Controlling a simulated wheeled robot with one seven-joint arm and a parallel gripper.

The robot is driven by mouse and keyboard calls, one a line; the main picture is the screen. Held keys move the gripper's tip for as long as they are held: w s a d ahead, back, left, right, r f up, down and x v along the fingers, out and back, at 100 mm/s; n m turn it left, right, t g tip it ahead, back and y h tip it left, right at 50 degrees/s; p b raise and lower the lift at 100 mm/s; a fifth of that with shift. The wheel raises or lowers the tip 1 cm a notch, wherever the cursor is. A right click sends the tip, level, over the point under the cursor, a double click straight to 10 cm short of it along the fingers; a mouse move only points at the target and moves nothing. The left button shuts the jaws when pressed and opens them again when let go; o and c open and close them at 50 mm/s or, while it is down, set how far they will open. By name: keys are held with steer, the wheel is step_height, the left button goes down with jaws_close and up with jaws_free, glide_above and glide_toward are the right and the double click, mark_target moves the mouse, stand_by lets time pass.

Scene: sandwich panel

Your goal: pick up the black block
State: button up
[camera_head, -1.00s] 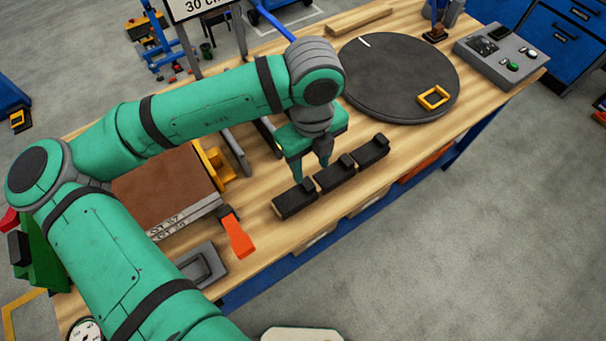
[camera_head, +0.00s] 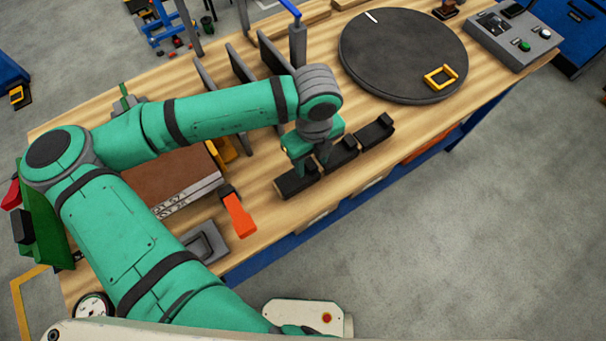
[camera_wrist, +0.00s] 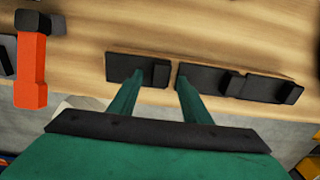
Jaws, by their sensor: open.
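Three black blocks, each a flat bar with a raised knob at one end, lie in a row along the table's front edge: a left one (camera_head: 291,184), a middle one (camera_head: 338,157) and a right one (camera_head: 373,134). My gripper (camera_head: 312,165) points down, open and empty, low over the left block. In the wrist view the left block (camera_wrist: 120,68), middle block (camera_wrist: 202,79) and right block (camera_wrist: 262,88) appear beyond the fingers. There the fingers (camera_wrist: 159,80) appear either side of the left block's knob. I cannot tell whether they touch it.
An orange-handled tool (camera_head: 239,214) lies left of the blocks. A dark round turntable (camera_head: 395,60) with a yellow square frame (camera_head: 440,77) is behind, and a grey control box (camera_head: 515,42) at back right. A brown-topped box (camera_head: 170,183) sits under my arm. The table's front edge is close.

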steer(key=shift+f, duration=0.45)
jaws_close()
steer(key=shift+w+r, duration=0.1)
steer(key=shift+r, duration=0.05)
